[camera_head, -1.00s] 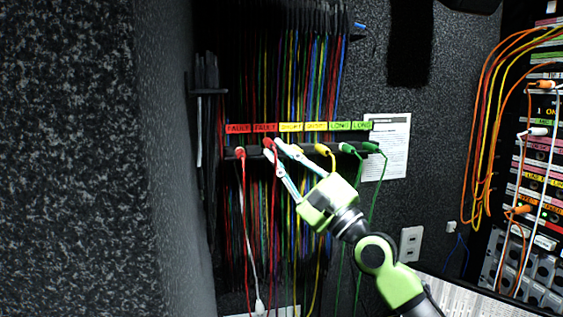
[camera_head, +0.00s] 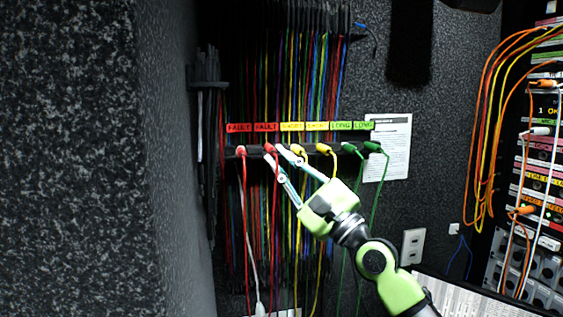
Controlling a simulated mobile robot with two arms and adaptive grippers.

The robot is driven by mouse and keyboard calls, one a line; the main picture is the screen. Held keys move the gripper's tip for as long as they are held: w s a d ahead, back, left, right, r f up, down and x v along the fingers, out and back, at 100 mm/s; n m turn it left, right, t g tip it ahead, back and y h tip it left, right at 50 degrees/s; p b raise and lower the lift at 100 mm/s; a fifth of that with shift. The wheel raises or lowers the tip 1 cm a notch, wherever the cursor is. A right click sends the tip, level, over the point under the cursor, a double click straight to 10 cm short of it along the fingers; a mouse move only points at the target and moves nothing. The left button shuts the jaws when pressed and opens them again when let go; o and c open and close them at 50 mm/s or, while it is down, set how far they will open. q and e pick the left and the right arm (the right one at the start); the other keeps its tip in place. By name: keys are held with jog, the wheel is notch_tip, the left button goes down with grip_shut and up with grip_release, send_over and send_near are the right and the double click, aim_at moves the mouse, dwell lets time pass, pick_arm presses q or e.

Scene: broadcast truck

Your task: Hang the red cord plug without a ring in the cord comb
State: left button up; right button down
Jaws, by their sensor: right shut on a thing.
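The cord comb (camera_head: 260,152) is a dark bar on the back wall, with cord plugs hanging along it. My right gripper (camera_head: 273,154) is shut on a red cord plug (camera_head: 270,147) with no visible ring, at the comb under the second red label. The gripper's fingers hide part of this plug and of the comb, so I cannot tell how it sits in its slot. Its red cord hangs down below. Another red plug with a pale ring (camera_head: 241,150) hangs at the far left of the comb. My left gripper is not in view.
Yellow plugs (camera_head: 323,147) and green plugs (camera_head: 372,146) hang right of my gripper, the nearest yellow one close to a finger. Red, yellow and green labels (camera_head: 291,127) run above. Many thin cords hang behind. A patch panel with orange cords (camera_head: 543,85) stands at right.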

jog(key=shift+w+f, duration=0.1)
jog(key=shift+f, duration=0.05)
dwell(0.5)
jog(key=c, duration=2)
grip_release()
jog(key=shift+o, duration=0.5)
jog(key=o, duration=1)
jog(key=shift+s+d+p, duration=0.15)
jog(key=shift+s+p, duration=0.5)
jog(key=shift+p, duration=0.1)
jog(key=shift+s+d+p, duration=0.15)
jog(key=shift+s+p, duration=0.5)
jog(key=shift+p, duration=0.1)
jog(key=shift+s, duration=0.2)
